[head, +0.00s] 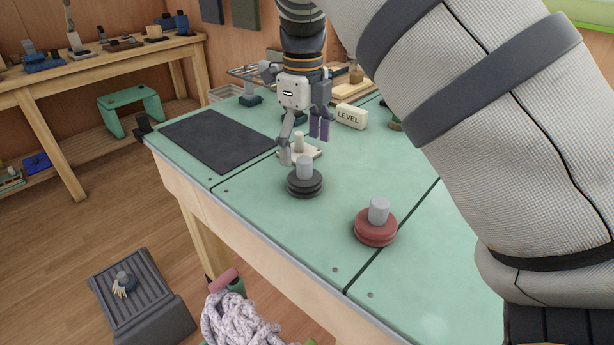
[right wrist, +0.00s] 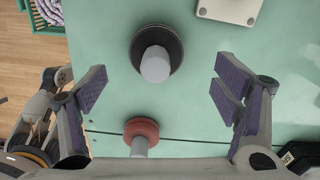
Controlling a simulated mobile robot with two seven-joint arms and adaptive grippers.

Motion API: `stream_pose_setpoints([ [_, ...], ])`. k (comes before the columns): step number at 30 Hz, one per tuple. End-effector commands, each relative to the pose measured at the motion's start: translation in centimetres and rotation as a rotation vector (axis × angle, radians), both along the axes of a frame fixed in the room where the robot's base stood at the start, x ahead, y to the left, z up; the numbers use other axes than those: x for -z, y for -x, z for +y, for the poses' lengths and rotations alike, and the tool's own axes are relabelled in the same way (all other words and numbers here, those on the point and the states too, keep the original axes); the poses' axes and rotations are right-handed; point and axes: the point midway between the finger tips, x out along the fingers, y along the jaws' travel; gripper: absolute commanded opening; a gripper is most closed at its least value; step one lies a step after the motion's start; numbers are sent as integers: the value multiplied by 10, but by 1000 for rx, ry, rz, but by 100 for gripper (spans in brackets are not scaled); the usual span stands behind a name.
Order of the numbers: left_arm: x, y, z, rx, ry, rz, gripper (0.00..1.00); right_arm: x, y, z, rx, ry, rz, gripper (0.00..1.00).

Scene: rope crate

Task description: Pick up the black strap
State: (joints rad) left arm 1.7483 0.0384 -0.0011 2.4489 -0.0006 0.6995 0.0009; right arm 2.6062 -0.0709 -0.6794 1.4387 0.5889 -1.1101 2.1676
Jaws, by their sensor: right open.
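The black strap (head: 305,185) appears as a dark ring-shaped coil around a light grey peg, standing on the green bench top near its front edge. In the right wrist view the black coil (right wrist: 172,37) sits between and beyond the fingers, with the grey peg pointing at the camera. My right gripper (head: 304,146) is above and just behind the coil, fingers pointing down, open and empty. In the right wrist view its two purple-padded fingers (right wrist: 160,84) are wide apart, and neither touches the coil. My left gripper is not in view.
A red coil on a similar peg (head: 376,229) stands to the right. A cream plate with a post (head: 308,151) is behind the black coil. A block marked LEVEL (head: 351,116) and a dark mat (head: 217,139) lie farther back. Rope (head: 240,320) hangs below the front edge.

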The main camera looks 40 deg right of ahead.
Motion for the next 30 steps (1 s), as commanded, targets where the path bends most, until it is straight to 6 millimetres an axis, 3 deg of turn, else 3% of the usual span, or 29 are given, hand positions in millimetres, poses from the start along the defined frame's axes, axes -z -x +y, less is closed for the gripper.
stream_pose_setpoints([
  [12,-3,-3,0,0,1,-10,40,65,8,5,0,0,0,83],
  [20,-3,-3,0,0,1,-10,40,70,7,5,-1,1,-2,83],
  [28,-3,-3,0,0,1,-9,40,70,7,5,-1,1,-2,22],
  [30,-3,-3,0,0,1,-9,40,70,7,5,-1,1,-2,20],
])
